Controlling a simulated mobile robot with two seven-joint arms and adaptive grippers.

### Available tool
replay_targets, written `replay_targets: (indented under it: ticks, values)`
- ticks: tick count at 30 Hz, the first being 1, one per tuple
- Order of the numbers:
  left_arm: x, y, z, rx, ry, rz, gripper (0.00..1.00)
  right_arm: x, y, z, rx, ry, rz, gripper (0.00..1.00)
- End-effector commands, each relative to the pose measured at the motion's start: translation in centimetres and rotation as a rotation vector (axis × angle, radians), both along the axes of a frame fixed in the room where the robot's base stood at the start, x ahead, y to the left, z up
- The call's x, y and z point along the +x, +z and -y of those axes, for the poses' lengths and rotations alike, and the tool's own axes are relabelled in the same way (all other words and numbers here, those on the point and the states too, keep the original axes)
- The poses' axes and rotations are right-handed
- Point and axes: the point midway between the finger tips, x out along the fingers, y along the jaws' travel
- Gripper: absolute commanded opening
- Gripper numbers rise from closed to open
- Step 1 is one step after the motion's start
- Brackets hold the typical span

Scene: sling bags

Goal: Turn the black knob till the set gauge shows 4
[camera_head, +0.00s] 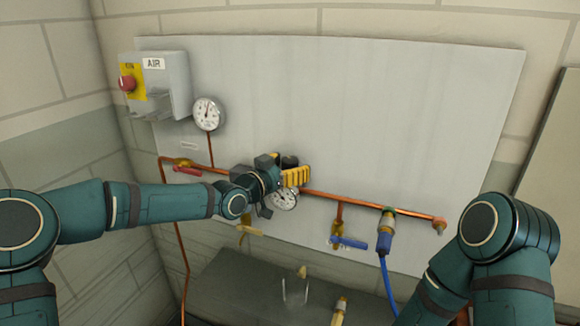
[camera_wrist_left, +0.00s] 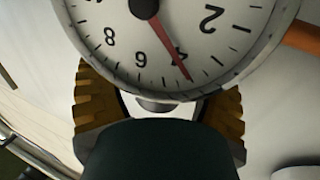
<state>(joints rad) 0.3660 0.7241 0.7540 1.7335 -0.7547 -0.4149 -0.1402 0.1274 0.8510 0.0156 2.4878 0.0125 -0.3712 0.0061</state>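The black knob (camera_head: 289,161) stands out from the pipe run on the grey wall panel. My left gripper (camera_head: 296,176) is at it, its yellow finger pads closed around its sides; the wrist view (camera_wrist_left: 160,110) shows a pad on each side, with much of the knob hidden by a dark body in front. The set gauge (camera_head: 284,198) sits just below the knob, partly covered by the gripper. In the left wrist view its white dial (camera_wrist_left: 165,35) is large, and the red needle overlaps the 4. My right gripper is not in view; only its arm shows at lower right.
A second gauge (camera_head: 208,114) stands on the panel to the left, below the AIR box (camera_head: 166,80) with its red button. Copper pipe (camera_head: 350,203) runs right to a blue-handled valve (camera_head: 349,242) and a blue hose (camera_head: 387,275). A dark bench (camera_head: 240,290) lies below.

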Motion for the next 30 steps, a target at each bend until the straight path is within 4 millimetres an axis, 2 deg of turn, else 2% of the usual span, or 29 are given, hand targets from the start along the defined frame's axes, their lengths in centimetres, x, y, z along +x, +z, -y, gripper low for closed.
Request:
replay_targets:
  ticks: [5, 8, 21, 30]
  values:
    - [-0.4, 0.0, -0.4, 0.001, 0.002, -0.001, 0.77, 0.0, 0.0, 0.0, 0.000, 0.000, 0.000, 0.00]
    - [-1.2, -0.1, -1.3, 0.002, 0.003, -0.001, 0.77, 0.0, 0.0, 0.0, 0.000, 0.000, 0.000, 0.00]
    - [-7.4, 0.0, -6.8, 0.003, 0.003, 0.001, 0.77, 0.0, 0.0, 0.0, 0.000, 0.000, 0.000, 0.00]
    - [-9.0, 0.0, -8.0, 0.000, 0.000, 0.000, 0.77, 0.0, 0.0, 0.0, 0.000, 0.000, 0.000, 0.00]
